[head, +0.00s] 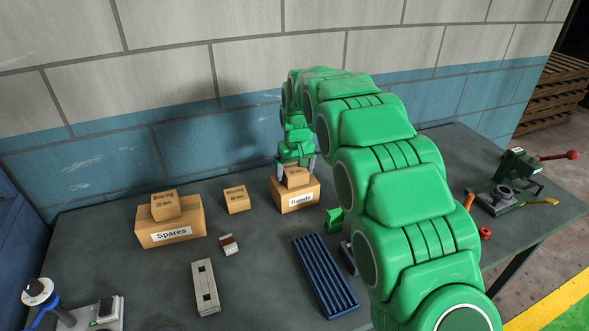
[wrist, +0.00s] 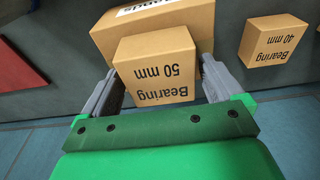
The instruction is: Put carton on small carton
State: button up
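A small carton marked "Bearing 50 mm" (wrist: 155,75) sits on top of the larger "Bands" carton (head: 296,197); it also shows in the head view (head: 296,178). My gripper (head: 298,168) is above the Bands carton, with one finger on each side of the 50 mm carton. In the wrist view, my fingers (wrist: 160,75) flank it closely; whether they press on it is not clear. Another small carton, "Bearing 40 mm" (wrist: 272,40), stands alone on the table, left of the Bands carton in the head view (head: 237,199).
A "Spares" carton (head: 171,236) with a small Bearing carton (head: 165,204) on it stands at the left of the dark table (head: 120,265). A blue ribbed tray (head: 325,275), a grey block (head: 205,287) and a small brown-white item (head: 228,244) lie in front. A vise-like tool (head: 512,190) is at right.

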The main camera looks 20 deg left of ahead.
aim_at(299, 173)
jog(key=shift+o, duration=0.3)
jog(key=shift+r, duration=0.1)
notch_tip(299, 173, up, 12)
jog(key=s+d, duration=0.1)
dwell(0.4)
jog(key=shift+s+d, duration=0.1)
jog(key=shift+d, duration=0.05)
jog(key=s+d+r+m, duration=0.2)
jog(key=s+d, duration=0.3)
jog(key=d, duration=0.5)
jog(key=s+d+r+m+g+h, duration=0.15)
jog(key=s+d, duration=0.35)
jog(key=d, duration=0.6)
jog(key=s+d+r+m, duration=0.2)
jog(key=s+d, duration=0.2)
jog(key=d, duration=0.6)
jog(key=s+d+f+m, duration=0.1)
jog(key=s+d, duration=0.3)
jog(key=s, duration=0.5)
jog(key=s+d+f+m+g, duration=0.1)
jog(key=s+d+f, duration=0.2)
jog(key=s, duration=0.7)
jog(key=s+d+f+m, duration=0.1)
jog(key=s+d+f, duration=0.1)
jog(key=s+d, duration=0.5)
jog(key=s, duration=0.3)
jog(key=shift+f, duration=0.2)
